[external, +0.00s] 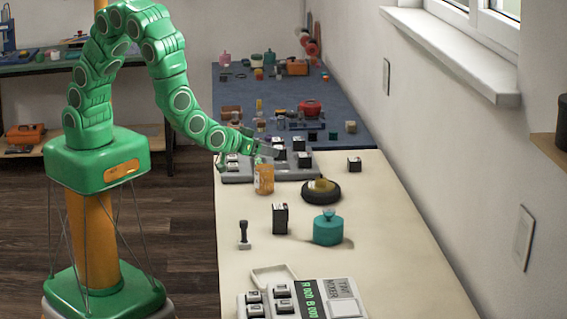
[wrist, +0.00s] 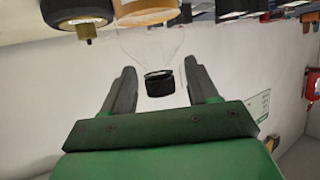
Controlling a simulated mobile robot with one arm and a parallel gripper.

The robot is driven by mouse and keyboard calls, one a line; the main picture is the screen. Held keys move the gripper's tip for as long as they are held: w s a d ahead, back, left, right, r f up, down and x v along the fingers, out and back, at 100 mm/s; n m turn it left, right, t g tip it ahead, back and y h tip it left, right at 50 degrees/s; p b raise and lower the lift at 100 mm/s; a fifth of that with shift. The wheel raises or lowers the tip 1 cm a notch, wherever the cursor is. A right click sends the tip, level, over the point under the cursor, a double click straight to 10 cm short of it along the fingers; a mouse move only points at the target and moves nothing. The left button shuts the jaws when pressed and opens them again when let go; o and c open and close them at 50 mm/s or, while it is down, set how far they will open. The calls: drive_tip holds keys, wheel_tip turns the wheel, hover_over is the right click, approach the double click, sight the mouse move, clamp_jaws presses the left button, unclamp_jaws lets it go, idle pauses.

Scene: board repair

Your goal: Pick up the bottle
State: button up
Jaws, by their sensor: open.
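A clear bottle with a black cap (wrist: 160,83) shows in the wrist view, which looks upside down. Its see-through body (wrist: 150,48) is faint, and the cap lies between the fingers in the picture. My gripper (wrist: 159,66) is open, with one finger on each side of the cap and gaps on both sides. Whether the bottle is fully between the fingers in depth I cannot tell. In the external view my gripper (external: 264,156) is low over the white table, just above an orange jar (external: 264,180). I cannot make out the clear bottle there.
A black tyre-like ring (external: 321,191) with a brass piece lies right of the orange jar. A grey tray (external: 238,177) with black-and-white blocks is behind it. A teal jar (external: 328,230) and a black box (external: 280,218) stand nearer the front. The table's right side is mostly clear.

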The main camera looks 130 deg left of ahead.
clamp_jaws()
idle(0.3)
drive_tip(key=shift+r, duration=0.1)
